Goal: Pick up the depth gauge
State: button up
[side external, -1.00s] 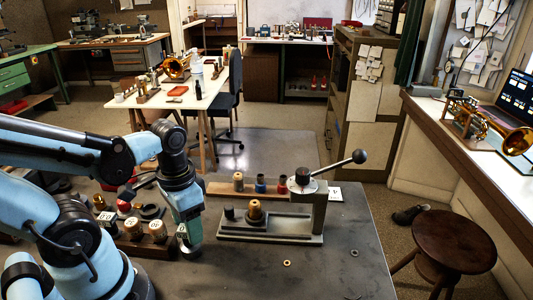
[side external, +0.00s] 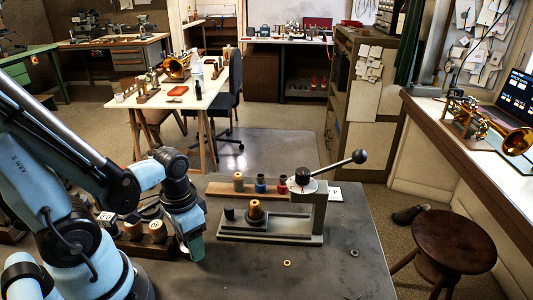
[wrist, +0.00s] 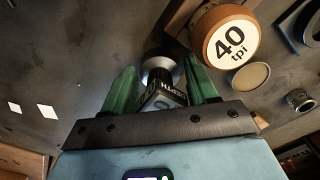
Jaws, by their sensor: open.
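The depth gauge (wrist: 162,72) shows in the wrist view as a dark body with a silver round end and lettering that reads as "DEPTH". It lies between the two green fingers of my gripper (wrist: 160,88). The fingers are apart, with one on each side of it, and I cannot tell whether either touches it. In the side view my gripper (side external: 193,248) points down low over the bench, right of the wooden rack. The gauge cannot be made out there.
A round wooden-rimmed piece marked "40 tpi" (wrist: 231,38) is close by on the right in the wrist view. In the side view, a wooden rack of plugs (side external: 133,248) stands left of my gripper and a lever press (side external: 270,226) stands right.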

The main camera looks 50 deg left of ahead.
jog(key=c, duration=0.9)
jog(key=shift+r, duration=0.1)
jog(key=shift+r, duration=1.9)
jog(key=s+d+r, duration=0.4)
jog(key=d+r, duration=0.3)
jog(key=d, duration=0.3)
jog(key=w+a+r+n, duration=0.1)
jog(key=w+a+n, duration=0.1)
jog(key=w, duration=0.4)
jog(key=w+a+r+n, duration=0.1)
jog(key=w+a+n, duration=0.1)
jog(key=w, duration=0.5)
jog(key=w+a+r+n, duration=0.1)
jog(key=w+a, duration=0.1)
jog(key=w, duration=0.4)
jog(key=shift+w+a+r+n, duration=0.15)
jog(key=shift+a+r+n, duration=0.25)
